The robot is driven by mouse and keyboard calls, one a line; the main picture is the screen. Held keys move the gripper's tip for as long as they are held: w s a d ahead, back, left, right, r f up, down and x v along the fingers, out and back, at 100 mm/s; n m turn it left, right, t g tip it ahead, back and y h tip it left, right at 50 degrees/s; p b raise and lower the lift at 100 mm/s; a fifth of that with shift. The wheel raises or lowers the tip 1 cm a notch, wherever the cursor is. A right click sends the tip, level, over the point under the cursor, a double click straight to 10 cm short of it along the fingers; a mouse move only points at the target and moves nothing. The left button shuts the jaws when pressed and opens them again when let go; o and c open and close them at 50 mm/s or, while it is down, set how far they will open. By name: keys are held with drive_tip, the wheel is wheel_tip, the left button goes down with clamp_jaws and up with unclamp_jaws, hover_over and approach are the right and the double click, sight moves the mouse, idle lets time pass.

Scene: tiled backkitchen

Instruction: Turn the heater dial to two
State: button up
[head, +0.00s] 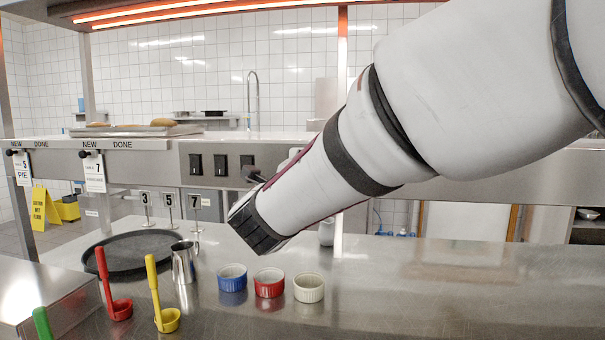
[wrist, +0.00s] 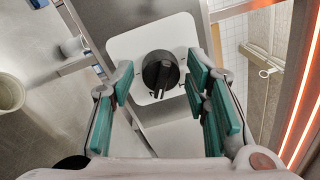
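The heater dial (wrist: 160,74) is a round black knob with a raised grip bar on a white square plate (wrist: 124,46). In the wrist view the bar runs roughly up and down the picture. Small marks show on the plate near the knob's lower edge, but I cannot read which number it points at. My gripper (wrist: 160,82) is open, with green-padded fingers to the left and right of the dial. Gaps show between the pads and the knob. In the head view my arm hides the dial, and the fingers are mostly hidden.
Black rocker switches (head: 220,165) sit on the steel panel left of my wrist. Below on the counter stand a metal jug (head: 184,262), a black round tray (head: 130,252), blue (head: 232,278), red (head: 269,283) and white (head: 309,288) ramekins, and coloured ladles (head: 166,320). The counter's right side is clear.

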drive_tip(key=shift+s, duration=0.1)
drive_tip(key=v, duration=1.2)
drive_tip(key=shift+d, duration=0.1)
drive_tip(key=s+d+f+n+g+y+p, duration=0.1)
drive_tip(key=s+d+f+n+g+p, duration=0.1)
drive_tip(key=s+d+f+n+g, duration=0.2)
drive_tip(key=s+d+f+n+g+y+p, duration=0.1)
drive_tip(key=s+d+f+n+g, duration=0.3)
drive_tip(key=s+d+n, duration=0.6)
drive_tip(key=s+d+f+n+g+y+p, duration=0.2)
drive_tip(key=s+d+f+n+g, duration=0.2)
drive_tip(key=s+n, duration=0.6)
drive_tip(key=s+d+g, duration=0.2)
drive_tip(key=s+d, duration=0.1)
drive_tip(key=s, duration=0.2)
drive_tip(key=shift+p, duration=0.3)
